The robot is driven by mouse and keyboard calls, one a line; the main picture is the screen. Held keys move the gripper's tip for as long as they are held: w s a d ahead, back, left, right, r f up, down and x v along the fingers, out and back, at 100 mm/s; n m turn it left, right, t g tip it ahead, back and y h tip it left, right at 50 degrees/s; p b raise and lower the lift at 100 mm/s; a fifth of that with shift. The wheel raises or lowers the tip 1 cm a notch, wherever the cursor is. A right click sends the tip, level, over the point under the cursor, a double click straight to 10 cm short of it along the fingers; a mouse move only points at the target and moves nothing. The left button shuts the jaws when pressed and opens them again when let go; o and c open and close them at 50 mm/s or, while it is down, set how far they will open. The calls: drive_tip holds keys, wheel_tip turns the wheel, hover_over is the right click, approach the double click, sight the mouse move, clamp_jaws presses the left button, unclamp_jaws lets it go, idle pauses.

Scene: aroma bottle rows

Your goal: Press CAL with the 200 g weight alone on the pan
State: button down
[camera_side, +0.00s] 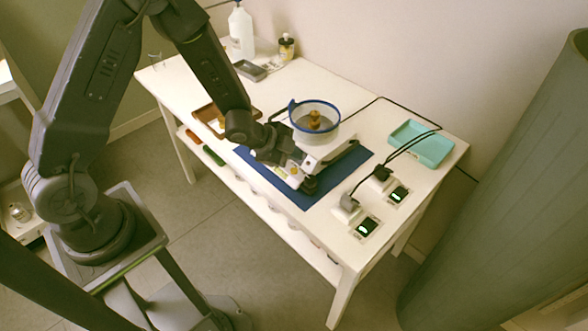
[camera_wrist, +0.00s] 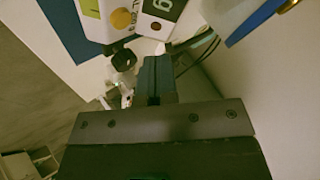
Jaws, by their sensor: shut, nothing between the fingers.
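The scale (camera_side: 318,148) stands on a blue mat (camera_side: 289,192) and carries a clear, blue-rimmed bowl-like guard (camera_side: 329,108). One brass weight (camera_side: 314,120) shows inside the guard; its marking cannot be read. My gripper (camera_wrist: 154,62) is shut and empty, with its fingertips close to the scale's front edge in the wrist view. The scale's front panel (camera_wrist: 138,32) there shows a yellow label, an orange round button (camera_wrist: 122,18), a small dark red button (camera_wrist: 156,27) and part of a display with "g". Whether the fingertips touch the panel cannot be told. In the side view the fingertips are hard to make out.
A teal tray (camera_side: 421,146) lies right of the scale. Two plugs with black cables sit by lit green switches (camera_side: 366,227) at the table's front right. A wooden tray (camera_side: 212,118) lies behind my wrist. A white bottle (camera_side: 241,32) and a small amber bottle (camera_side: 286,47) stand at the back.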

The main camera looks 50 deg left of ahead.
sight(294, 171)
drive_tip(key=shift+r, duration=1.35)
drive_tip(key=shift+r, duration=0.2)
drive_tip(key=s+a+r+n+y, duration=0.2)
drive_tip(key=s+r+n+y, duration=0.15)
drive_tip(key=r, duration=0.45)
drive_tip(key=s+a+r+n+y, duration=0.2)
drive_tip(key=r+n, duration=0.2)
drive_tip(key=r, duration=0.4)
drive_tip(key=s+d+r+n+g+h, duration=0.1)
drive_tip(key=s+r+n, duration=0.2)
drive_tip(key=s, duration=0.6)
drive_tip(key=s+d+r+n+g, duration=0.1)
drive_tip(key=s+r+n, duration=0.2)
drive_tip(key=s, duration=0.6)
drive_tip(key=shift+s+d+r+g+h, duration=0.2)
drive_tip(key=shift+d+r+g+h, duration=0.2)
drive_tip(key=shift+r, duration=0.4)
